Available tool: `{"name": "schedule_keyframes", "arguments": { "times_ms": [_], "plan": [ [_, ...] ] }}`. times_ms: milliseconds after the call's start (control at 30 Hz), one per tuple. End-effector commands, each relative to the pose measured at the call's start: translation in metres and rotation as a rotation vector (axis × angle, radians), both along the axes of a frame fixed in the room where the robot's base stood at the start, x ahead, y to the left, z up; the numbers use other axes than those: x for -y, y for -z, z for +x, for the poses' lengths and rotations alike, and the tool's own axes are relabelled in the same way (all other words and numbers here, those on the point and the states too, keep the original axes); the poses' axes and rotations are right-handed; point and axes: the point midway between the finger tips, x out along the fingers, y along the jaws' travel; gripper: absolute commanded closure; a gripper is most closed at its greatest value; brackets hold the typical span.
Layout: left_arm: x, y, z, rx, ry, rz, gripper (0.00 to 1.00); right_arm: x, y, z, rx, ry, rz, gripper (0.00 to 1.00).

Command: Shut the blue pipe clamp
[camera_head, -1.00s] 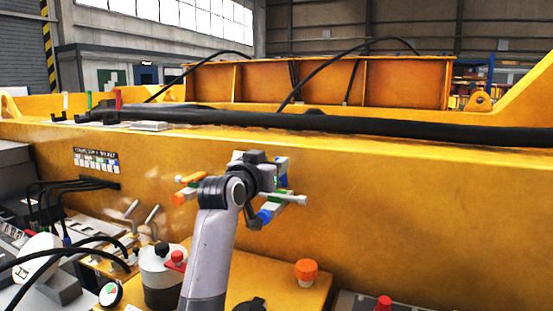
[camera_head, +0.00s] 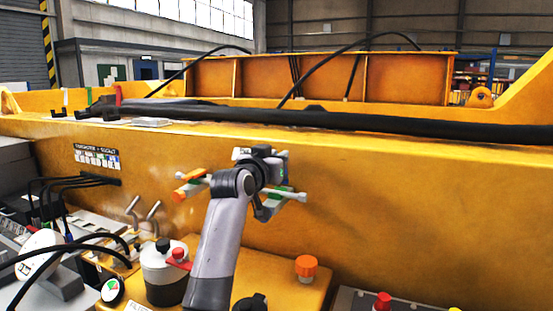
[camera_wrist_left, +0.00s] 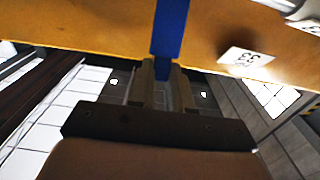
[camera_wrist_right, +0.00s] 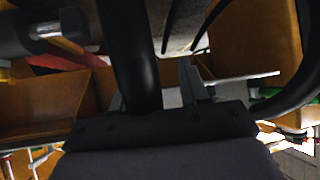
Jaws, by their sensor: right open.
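My left gripper (camera_wrist_left: 164,72) reaches the front of the yellow beam in the head view, at the coloured fittings there. In the left wrist view a blue bar (camera_wrist_left: 170,28), seemingly the blue pipe clamp's lever, runs down between its two fingers. Both fingers lie close against its sides, so the gripper appears shut on it. In the head view my left wrist hides most of the blue clamp, and its jaw position does not show. My right gripper (camera_wrist_right: 152,85) is open in the right wrist view, with a black hose passing in front of it.
An orange-tipped handle (camera_head: 188,190) and a white-tipped bar with green (camera_head: 292,195) stick out beside my left wrist. A thick black hose (camera_head: 330,124) runs along the beam (camera_head: 400,195). Below stand a grey-white canister (camera_head: 163,272) and an orange knob (camera_head: 306,267).

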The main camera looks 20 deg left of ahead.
Motion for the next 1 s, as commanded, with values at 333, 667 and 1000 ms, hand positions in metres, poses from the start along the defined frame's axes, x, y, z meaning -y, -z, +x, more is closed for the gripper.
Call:
{"name": "schedule_keyframes", "arguments": {
  "times_ms": [333,667,1000],
  "plan": [
    [-0.001,0.014,-0.01,0.132,-0.002,-0.003,1.0,0.0,0.034,0.0,0.001,0.0,0.0,0.55],
    [-0.001,0.024,-0.023,0.333,-0.001,-0.009,1.0,0.0,0.075,0.0,0.001,0.0,0.0,0.55],
    [-0.001,0.029,-0.031,0.484,0.0,-0.016,1.0,-0.002,0.099,0.001,-0.005,0.002,0.008,0.55]
  ]
}}
